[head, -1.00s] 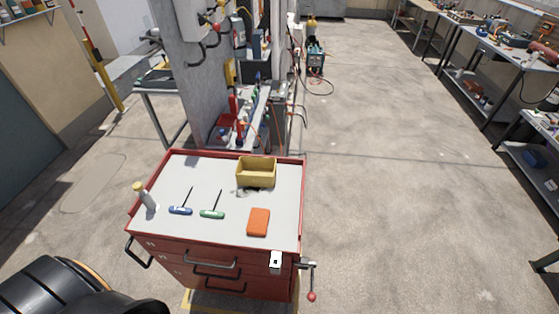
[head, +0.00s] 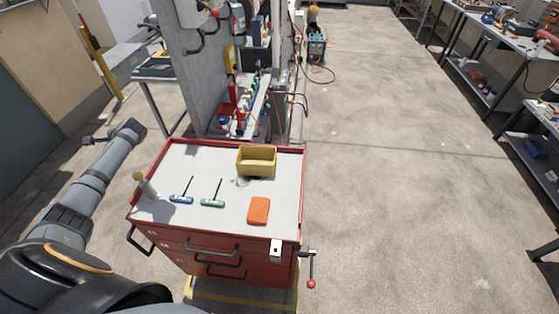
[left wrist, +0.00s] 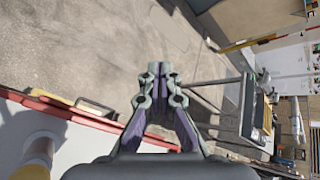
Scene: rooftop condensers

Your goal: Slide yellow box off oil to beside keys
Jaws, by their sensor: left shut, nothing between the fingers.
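The yellow box (head: 256,162), an open bin, stands near the back right of the red cart's pale top (head: 220,225). A dark oil patch (head: 242,182) shows at its front left edge; whether more lies under the box is hidden. Two T-handled keys, one blue (head: 181,199) and one green (head: 212,203), lie left of and in front of the box. My left gripper (left wrist: 160,80) is shut and empty in the left wrist view. My left arm is raised left of the cart, well apart from the box. My right gripper is not in view.
An orange block (head: 259,210) lies at the front right of the cart top. A bottle (head: 147,187) stands at its left edge. A raised red rim (head: 225,145) runs along the back. A grey pillar (head: 195,75) stands behind the cart. Open floor lies right.

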